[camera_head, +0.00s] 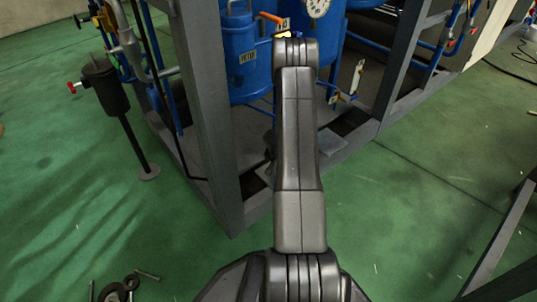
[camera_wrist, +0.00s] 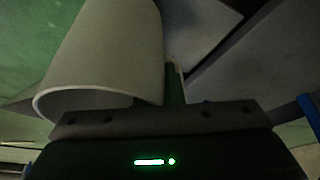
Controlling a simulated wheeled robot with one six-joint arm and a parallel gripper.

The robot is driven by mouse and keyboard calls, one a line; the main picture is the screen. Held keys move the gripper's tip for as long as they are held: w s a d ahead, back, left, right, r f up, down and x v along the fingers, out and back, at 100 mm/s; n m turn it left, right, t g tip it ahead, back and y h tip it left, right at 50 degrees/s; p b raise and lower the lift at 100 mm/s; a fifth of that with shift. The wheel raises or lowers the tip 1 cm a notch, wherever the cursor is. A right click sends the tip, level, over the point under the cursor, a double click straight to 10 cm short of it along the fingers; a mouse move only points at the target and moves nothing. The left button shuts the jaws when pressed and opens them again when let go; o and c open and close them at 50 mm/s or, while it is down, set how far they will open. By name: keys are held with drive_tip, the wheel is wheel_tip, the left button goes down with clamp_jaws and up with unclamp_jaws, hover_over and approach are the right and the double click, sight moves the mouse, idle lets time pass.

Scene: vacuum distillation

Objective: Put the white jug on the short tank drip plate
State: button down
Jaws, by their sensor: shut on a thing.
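The white jug (camera_wrist: 105,55) fills the upper left of the wrist view, close to the camera, with its curved rim toward the lower left. My gripper (camera_wrist: 172,108) is shut on the jug near its handle side; the fingertips are hard to make out in the dark. In the head view my arm hides the jug and the gripper. A flat grey plate (camera_head: 328,143), which looks like the drip plate, lies low at the frame's base, right of my arm. A grey plate-like surface (camera_wrist: 198,25) lies beyond the jug in the wrist view; I cannot tell the gap between them.
A blue tank (camera_head: 242,60) stands behind the grey frame post (camera_head: 208,100). Another frame post (camera_head: 400,55) stands to the right. A black cylinder on a thin stand (camera_head: 105,88) is at the left. Green floor (camera_head: 400,220) is open at the right front.

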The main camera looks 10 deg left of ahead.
drive_tip(key=w+a+f+p, duration=0.1)
drive_tip(key=w+a+p, duration=0.4)
drive_tip(key=a+p, duration=0.1)
drive_tip(key=shift+a+f, duration=0.25)
drive_tip(key=shift+a, duration=0.15)
idle(0.5)
drive_tip(key=shift+w+f, duration=0.1)
drive_tip(key=c, duration=1.6)
unclamp_jaws()
drive_tip(key=shift+o, duration=0.2)
drive_tip(key=v, duration=0.7)
drive_tip(key=shift+r, duration=0.35)
